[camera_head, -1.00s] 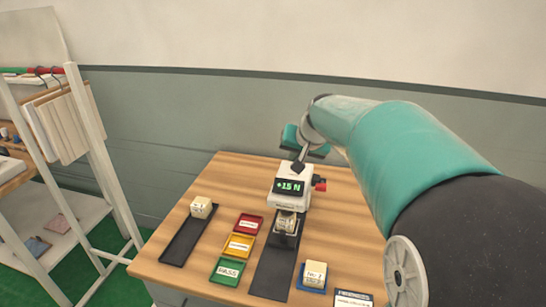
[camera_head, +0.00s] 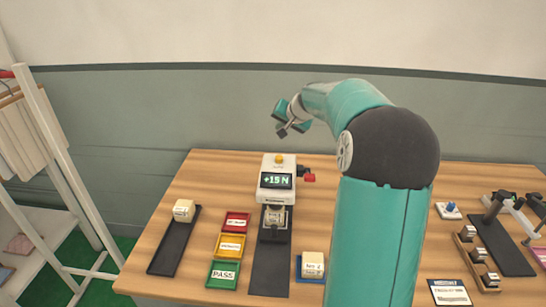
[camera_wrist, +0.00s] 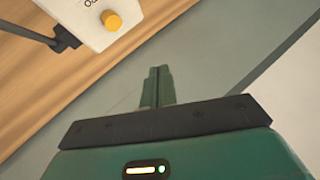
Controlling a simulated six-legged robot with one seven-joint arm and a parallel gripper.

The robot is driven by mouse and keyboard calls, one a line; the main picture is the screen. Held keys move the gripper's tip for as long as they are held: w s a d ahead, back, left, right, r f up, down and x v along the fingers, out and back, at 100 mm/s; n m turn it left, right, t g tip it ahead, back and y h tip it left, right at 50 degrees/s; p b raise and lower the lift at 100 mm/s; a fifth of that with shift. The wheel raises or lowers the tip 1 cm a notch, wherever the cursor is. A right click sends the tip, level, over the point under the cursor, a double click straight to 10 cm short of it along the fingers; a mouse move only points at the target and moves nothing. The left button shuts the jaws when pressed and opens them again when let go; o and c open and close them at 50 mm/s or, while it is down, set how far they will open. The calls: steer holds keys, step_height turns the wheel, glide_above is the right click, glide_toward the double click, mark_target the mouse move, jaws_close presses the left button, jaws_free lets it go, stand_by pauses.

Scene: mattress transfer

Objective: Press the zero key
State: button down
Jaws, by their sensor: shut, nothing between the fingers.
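A white force gauge (camera_head: 277,190) stands on the wooden table, its dark screen (camera_head: 277,181) showing "+15 N" in green. A round yellow-orange key (camera_head: 279,158) sits on its top; it also shows in the wrist view (camera_wrist: 112,20), with lettering beside it cut off by the frame edge. My gripper (camera_head: 283,132) is shut and empty, above and a little behind the gauge, apart from the key. In the wrist view its fingers (camera_wrist: 158,86) lie together, to the lower right of the key, with the wall behind them.
A red-tipped lever (camera_head: 309,177) sticks out at the gauge's right. Red, yellow and green trays (camera_head: 222,274) stand left of its dark base strip (camera_head: 270,277). A black tray (camera_head: 173,249) holds a pale block. Another block (camera_head: 313,265) stands right. A rack (camera_head: 466,235) is at far right.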

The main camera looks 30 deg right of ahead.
glide_toward(278, 156)
steer(key=shift+w+f, duration=0.45)
steer(key=shift+w, duration=0.4)
steer(key=shift+w+f, duration=0.45)
steer(key=shift+w, duration=0.45)
steer(key=shift+w+f, duration=0.4)
steer(key=shift+w, duration=0.45)
steer(key=shift+f, duration=0.1)
steer(key=shift+f, duration=0.35)
steer(key=shift+f, duration=0.85)
stand_by(1.4)
steer(key=shift+r, duration=1.25)
